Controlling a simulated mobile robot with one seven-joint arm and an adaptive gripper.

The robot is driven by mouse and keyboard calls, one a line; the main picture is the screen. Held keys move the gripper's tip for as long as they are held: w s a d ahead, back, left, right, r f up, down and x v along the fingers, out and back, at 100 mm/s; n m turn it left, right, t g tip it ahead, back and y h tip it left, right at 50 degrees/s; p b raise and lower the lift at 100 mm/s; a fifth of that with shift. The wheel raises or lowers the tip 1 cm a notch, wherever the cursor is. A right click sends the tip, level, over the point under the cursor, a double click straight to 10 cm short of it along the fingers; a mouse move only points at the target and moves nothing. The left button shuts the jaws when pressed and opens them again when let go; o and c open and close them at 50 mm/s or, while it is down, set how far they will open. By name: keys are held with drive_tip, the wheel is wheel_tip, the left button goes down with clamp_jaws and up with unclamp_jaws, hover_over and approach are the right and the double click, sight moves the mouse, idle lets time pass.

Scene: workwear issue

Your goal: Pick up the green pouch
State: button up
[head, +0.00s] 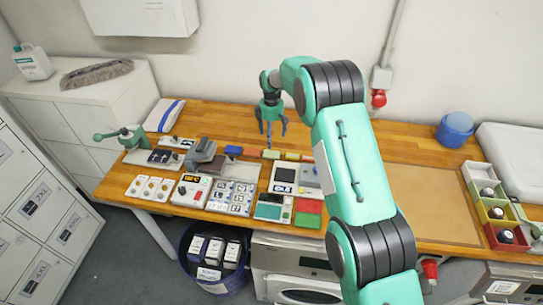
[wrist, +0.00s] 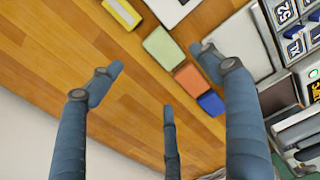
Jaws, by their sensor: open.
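A small pale green pouch (head: 271,154) lies on the wooden workbench in a row of small coloured items, between an orange one and a yellow one. In the wrist view the green pouch (wrist: 163,47) lies beyond the spread fingers, nearer the right fingertip. My gripper (head: 270,132) points down over the back of the bench, just behind the row. My gripper (wrist: 160,75) is open, its three fingers apart, with nothing between them. The pouch appears clear of the fingers.
An orange item (wrist: 191,80) sits close beside the green pouch, then a blue one (wrist: 211,103). A yellow striped item (wrist: 122,12) lies on the other side. Devices and a panel of number tiles (head: 231,197) crowd the front. Bare wood lies behind the row.

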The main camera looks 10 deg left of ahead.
sight(272, 152)
wheel_tip(272, 152, down, 4)
drive_tip(key=shift+r, duration=0.1)
drive_tip(key=shift+f, duration=0.2)
drive_tip(key=shift+s+d+f, duration=0.1)
drive_tip(key=shift+s+f, duration=0.05)
drive_tip(key=shift+f, duration=2.4)
drive_tip(key=c, duration=1.3)
